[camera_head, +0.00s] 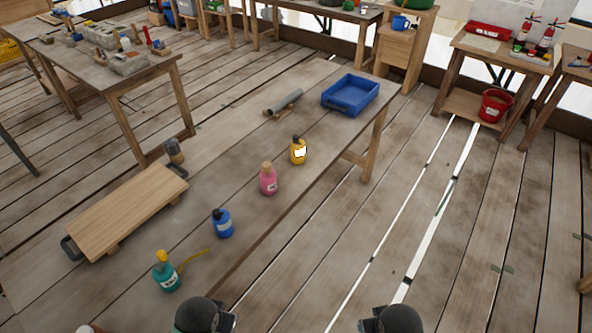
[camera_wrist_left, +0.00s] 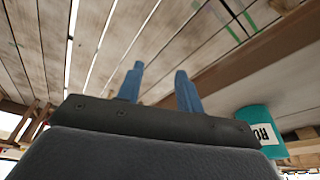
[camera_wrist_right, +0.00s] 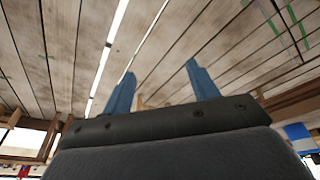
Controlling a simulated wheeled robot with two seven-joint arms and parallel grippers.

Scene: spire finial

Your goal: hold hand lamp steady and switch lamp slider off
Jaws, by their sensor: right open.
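I cannot tell for sure which thing is the hand lamp. A dark grey upright cylinder (camera_head: 174,151) stands at the far end of the wooden board, and a grey tube (camera_head: 288,103) lies tilted further back; either might be it. No slider can be made out. My left gripper (camera_wrist_left: 157,80) has its blue fingers apart with nothing between them. My right gripper (camera_wrist_right: 160,80) also has its fingers apart and is empty. In the head view only dark rounded parts of my arms show at the bottom edge, in front of the table.
On the table are a wooden board (camera_head: 125,212) with black handles, a teal bottle (camera_head: 166,275), a blue bottle (camera_head: 222,224), a pink bottle (camera_head: 268,180), a yellow bottle (camera_head: 298,152) and a blue tray (camera_head: 362,92).

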